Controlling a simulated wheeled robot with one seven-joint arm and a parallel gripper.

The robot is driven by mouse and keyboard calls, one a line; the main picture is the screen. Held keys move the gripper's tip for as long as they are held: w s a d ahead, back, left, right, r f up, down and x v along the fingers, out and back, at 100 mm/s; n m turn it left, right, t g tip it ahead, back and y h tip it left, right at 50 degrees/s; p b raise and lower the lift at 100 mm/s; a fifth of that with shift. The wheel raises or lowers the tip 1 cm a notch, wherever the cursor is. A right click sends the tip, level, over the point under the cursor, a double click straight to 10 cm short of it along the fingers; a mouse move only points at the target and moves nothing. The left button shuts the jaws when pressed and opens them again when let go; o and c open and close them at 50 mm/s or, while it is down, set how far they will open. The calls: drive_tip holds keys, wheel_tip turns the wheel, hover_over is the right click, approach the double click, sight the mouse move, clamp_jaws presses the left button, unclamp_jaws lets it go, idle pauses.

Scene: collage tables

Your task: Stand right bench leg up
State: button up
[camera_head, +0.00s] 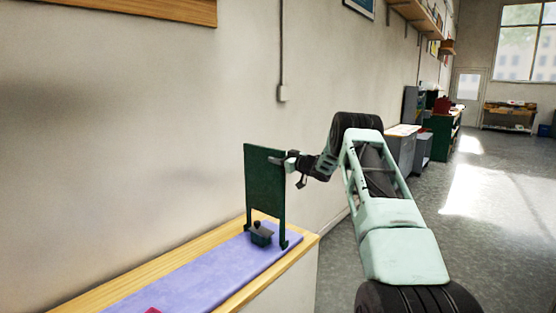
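The bench leg appears to be a dark green flat panel (264,180) with two narrow feet at its lower corners. It stands upright on the purple mat (195,277), near the right end of the bench. My gripper (281,160) reaches in from the right at the panel's upper right edge. One finger shows in front of the panel and the other is hidden. The fingers appear closed on that edge.
A small dark green object (261,234) sits on the mat between the panel's feet. A red piece (152,310) shows at the bottom picture edge. The wooden tabletop (143,275) runs along the wall. The mat's middle is clear.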

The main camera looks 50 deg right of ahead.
drive_tip(key=shift+s+d+f, duration=0.15)
drive_tip(key=s+b, duration=0.3)
drive_tip(key=s, duration=1.4)
drive_tip(key=shift+d, duration=0.15)
